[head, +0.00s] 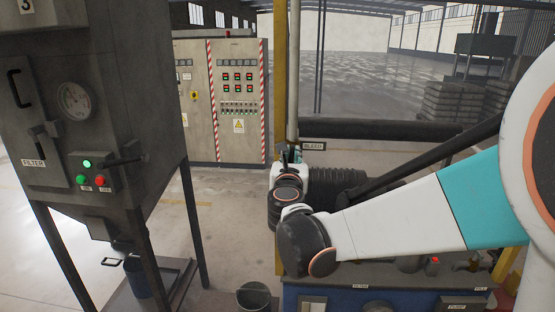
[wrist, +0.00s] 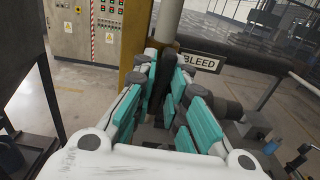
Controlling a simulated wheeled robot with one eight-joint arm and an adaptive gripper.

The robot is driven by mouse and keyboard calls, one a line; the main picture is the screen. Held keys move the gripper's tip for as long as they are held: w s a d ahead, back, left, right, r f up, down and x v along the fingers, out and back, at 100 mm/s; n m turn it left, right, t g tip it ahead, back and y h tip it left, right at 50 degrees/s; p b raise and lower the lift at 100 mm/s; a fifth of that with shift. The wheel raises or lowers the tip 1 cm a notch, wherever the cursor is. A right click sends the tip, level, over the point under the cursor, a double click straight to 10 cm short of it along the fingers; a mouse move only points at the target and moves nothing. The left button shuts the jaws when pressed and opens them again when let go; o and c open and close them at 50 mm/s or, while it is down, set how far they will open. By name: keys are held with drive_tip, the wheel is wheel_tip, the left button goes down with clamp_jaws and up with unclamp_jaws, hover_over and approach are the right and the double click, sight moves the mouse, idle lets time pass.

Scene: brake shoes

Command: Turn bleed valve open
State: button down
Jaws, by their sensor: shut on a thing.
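The bleed valve's dark handle (wrist: 164,82) shows between the teal-padded fingers of my gripper (wrist: 164,66) in the wrist view. My gripper is shut on it, beside the vertical grey pipe. The white sign reading BLEED (wrist: 199,62) is just right of the fingertips; it also shows in the head view (head: 313,146). In the head view my gripper (head: 291,153) is at the foot of the grey pipe (head: 293,70), left of the sign. My wrist hides most of the valve there, so the handle's angle is hard to tell.
A thick dark horizontal pipe (head: 390,130) runs behind the sign. A yellow post (head: 280,60) stands just left of the grey pipe. The filter housing (head: 95,90) is at the left, a bucket (head: 253,298) is on the floor, and a control cabinet (head: 238,105) stands behind.

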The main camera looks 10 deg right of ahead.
drive_tip(key=shift+s+f+n, duration=0.1)
drive_tip(key=shift+n, duration=0.2)
idle(0.4)
drive_tip(key=c, duration=1.7)
unclamp_jaws()
drive_tip(key=v, duration=1.2)
drive_tip(key=shift+d, duration=0.1)
